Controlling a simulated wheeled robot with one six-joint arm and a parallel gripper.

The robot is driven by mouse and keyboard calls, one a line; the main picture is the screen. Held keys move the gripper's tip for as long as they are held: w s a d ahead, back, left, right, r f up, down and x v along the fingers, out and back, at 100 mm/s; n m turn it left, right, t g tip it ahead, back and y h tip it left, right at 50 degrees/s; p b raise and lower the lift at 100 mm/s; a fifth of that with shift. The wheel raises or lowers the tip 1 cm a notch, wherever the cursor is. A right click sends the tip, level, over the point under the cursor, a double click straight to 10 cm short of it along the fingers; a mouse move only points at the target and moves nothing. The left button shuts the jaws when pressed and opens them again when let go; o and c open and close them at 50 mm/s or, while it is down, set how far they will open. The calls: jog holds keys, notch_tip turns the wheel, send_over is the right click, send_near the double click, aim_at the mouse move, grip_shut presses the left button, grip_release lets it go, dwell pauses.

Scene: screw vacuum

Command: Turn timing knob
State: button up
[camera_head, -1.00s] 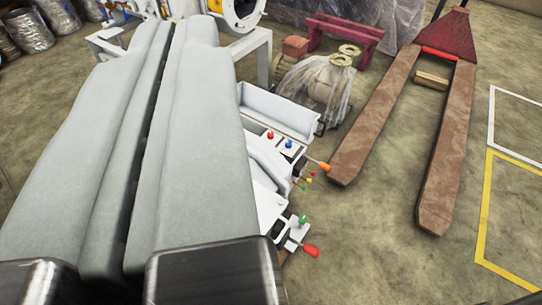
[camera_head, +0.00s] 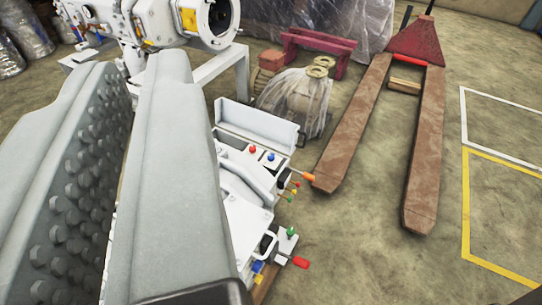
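My gripper (camera_head: 138,72) fills the left of the view, with two long grey fingers. The left finger shows a studded inner face, and a gap lies between the fingers with nothing held in it. A white machine (camera_head: 232,190) stands beyond and right of the fingers, partly hidden by the right finger. It carries a red knob (camera_head: 253,149), a blue knob (camera_head: 270,157), a green knob (camera_head: 291,232), an orange-tipped lever (camera_head: 307,178) and a red-tipped lever (camera_head: 300,262). I cannot tell which part is the timing knob. My gripper appears apart from these controls.
A rusty pallet jack (camera_head: 424,150) stands on the floor at right. A plastic-wrapped item (camera_head: 297,98) and a dark red stand (camera_head: 318,52) are behind the machine. Another white machine (camera_head: 165,22) is at the top left. Yellow and white floor lines mark open floor at right.

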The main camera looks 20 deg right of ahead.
jog(key=o, duration=0.3)
jog(key=shift+w, duration=0.2)
jog(key=o, duration=0.5)
jog(key=w+d+f+g, duration=0.1)
jog(key=w, duration=0.7)
jog(key=shift+d+f+g+h, duration=0.15)
jog(key=shift+f+g+h, duration=0.15)
jog(key=shift+f, duration=0.1)
jog(key=g, duration=1.1)
send_over(271, 156)
jog(key=s, duration=0.7)
notch_tip(271, 156, down, 52)
jog(key=x, duration=1.6)
jog(key=shift+a+f, duration=0.3)
jog(key=shift+a, duration=0.05)
jog(key=c, duration=1)
